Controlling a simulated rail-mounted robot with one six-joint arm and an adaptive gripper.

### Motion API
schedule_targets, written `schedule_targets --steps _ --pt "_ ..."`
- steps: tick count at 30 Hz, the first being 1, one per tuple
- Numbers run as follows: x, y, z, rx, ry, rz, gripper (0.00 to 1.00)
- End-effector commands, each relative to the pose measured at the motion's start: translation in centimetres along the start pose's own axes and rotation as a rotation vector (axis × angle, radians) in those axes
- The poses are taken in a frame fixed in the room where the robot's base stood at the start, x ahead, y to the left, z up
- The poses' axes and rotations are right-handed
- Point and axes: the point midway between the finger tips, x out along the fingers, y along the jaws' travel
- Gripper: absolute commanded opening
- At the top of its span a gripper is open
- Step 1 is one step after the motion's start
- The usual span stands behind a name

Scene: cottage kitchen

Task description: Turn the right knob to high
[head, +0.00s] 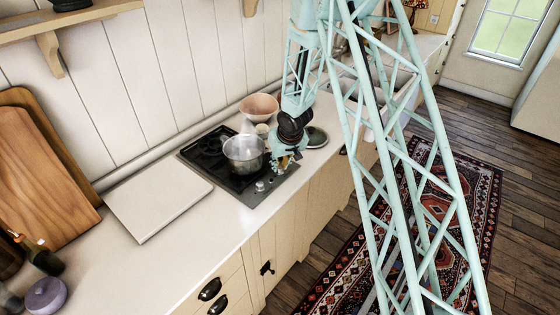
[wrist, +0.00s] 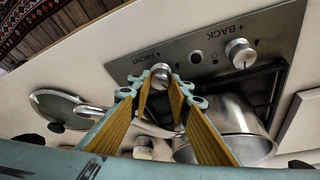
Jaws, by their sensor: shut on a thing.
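The cooktop's control panel (wrist: 205,55) is metal, with a round knob near the lettering "FRONT" and another near "BACK". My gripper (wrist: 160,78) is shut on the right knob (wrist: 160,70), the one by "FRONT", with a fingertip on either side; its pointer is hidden. In the head view my gripper (head: 284,163) is at the far end of the panel and partly hides that knob. The left knob (wrist: 240,52) stands free, and it also shows in the head view (head: 260,186).
A steel saucepan (head: 243,155) sits on the black cooktop (head: 207,146) close to my gripper, its handle (wrist: 95,111) passing near my fingers. A lid (head: 316,137), a pinkish bowl (head: 259,106) and a white board (head: 158,195) are around the cooktop.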

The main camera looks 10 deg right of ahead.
Motion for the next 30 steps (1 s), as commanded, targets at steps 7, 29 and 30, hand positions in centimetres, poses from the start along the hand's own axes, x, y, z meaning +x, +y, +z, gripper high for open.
schedule_targets --steps 7,29,30 --pt "-0.31 0.09 -0.25 -0.042 0.002 -0.018 0.07" --pt "-0.05 0.08 -0.11 -0.099 0.003 -0.042 0.07" --pt "-0.05 0.08 -0.11 -0.099 0.003 -0.042 0.07"
